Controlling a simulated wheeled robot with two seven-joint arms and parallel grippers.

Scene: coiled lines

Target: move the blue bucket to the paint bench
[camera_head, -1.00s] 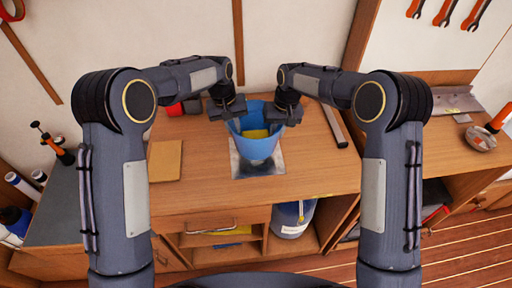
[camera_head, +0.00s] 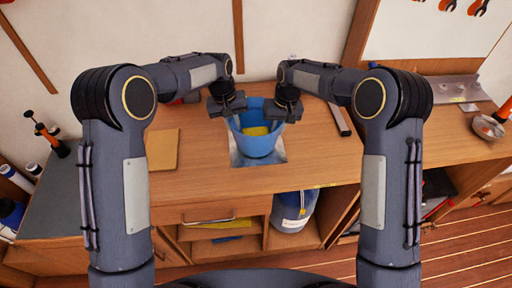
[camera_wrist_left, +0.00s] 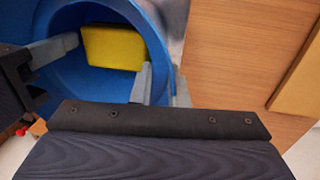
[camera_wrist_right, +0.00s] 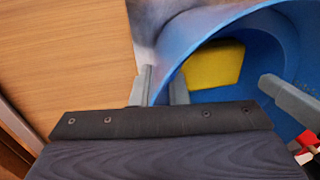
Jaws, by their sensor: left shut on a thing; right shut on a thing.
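The blue bucket (camera_head: 257,146) is upright over a grey metal sheet (camera_head: 240,160) on the wooden bench (camera_head: 330,170). I cannot tell whether its base touches the sheet. A yellow block (camera_head: 256,131) lies inside it. My left gripper (camera_head: 231,116) is shut on the bucket's left rim, and in the left wrist view its fingers (camera_wrist_left: 163,88) straddle the wall. My right gripper (camera_head: 281,117) is shut on the right rim, and its fingers (camera_wrist_right: 163,88) straddle the wall in the right wrist view. I cannot tell which surface is the paint bench.
A tan board (camera_head: 162,150) lies left of the bucket, and a dark bar (camera_head: 340,119) lies to the right. A blue jug (camera_head: 293,211) stands on the shelf below. A grey-topped side bench (camera_head: 65,205) is at left, and another worktop (camera_head: 440,130) is at right.

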